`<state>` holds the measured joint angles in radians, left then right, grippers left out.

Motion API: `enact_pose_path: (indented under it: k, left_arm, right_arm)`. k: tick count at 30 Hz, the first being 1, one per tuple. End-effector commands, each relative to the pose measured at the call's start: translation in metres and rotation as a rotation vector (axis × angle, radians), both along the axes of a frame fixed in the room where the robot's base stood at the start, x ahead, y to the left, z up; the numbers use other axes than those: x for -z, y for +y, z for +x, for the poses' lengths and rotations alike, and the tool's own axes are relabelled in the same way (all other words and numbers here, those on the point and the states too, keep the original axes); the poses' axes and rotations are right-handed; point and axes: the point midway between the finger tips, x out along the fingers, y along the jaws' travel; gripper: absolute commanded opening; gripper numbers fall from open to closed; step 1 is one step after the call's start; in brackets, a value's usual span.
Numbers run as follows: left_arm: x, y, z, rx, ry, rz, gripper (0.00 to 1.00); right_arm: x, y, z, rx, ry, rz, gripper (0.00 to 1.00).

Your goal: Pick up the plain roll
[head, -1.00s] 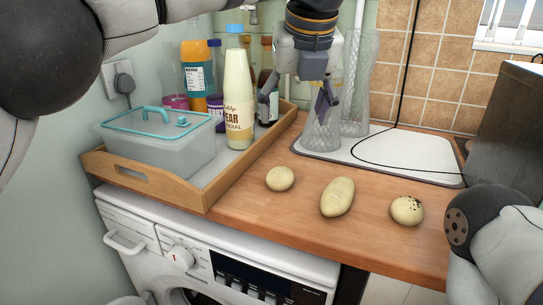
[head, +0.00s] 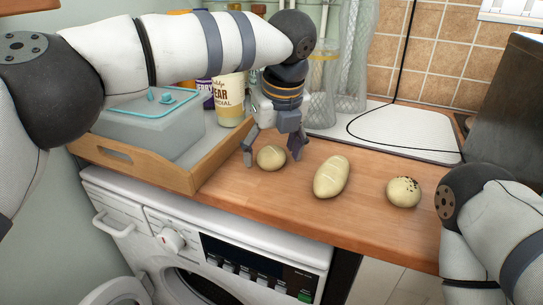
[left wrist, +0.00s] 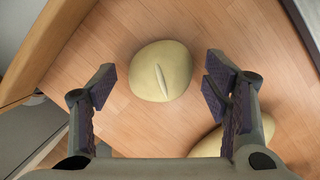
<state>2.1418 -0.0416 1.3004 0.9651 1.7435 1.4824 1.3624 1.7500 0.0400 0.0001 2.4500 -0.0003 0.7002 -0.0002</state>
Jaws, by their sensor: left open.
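The plain roll (head: 271,158) is small, round and pale, and lies on the wooden worktop at the left of the row of rolls. In the left wrist view the plain roll (left wrist: 160,68) shows one short slit on top. My left gripper (head: 273,152) is open over it, pointing down, with one finger on each side in the head view. In the left wrist view the gripper (left wrist: 162,90) has the roll ahead of and between its fingertips. I cannot tell whether a finger touches it. My right gripper is out of view.
A long scored roll (head: 331,177) lies close to the right, and a seeded roll (head: 403,191) farther right. A wooden tray (head: 185,176) with a lidded box (head: 148,128) and bottles stands at the left. A white draining mat (head: 400,135) is behind.

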Motion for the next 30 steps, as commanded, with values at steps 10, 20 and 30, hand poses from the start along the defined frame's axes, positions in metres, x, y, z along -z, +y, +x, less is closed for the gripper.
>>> enact_pose_path:
  k: [10, 20, 30]
  left_arm:
    - [-0.001, 0.0, 0.0, 0.0, -0.001, 0.0, 0.22]
    - [-0.008, 0.0, 0.0, -0.001, -0.004, 0.0, 0.18]
    - [-0.084, -0.001, 0.001, -0.001, -0.002, -0.002, 0.18]
  right_arm:
    - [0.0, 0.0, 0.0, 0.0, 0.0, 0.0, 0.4]
    - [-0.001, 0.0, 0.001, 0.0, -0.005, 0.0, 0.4]
    - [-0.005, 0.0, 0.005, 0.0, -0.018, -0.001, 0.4]
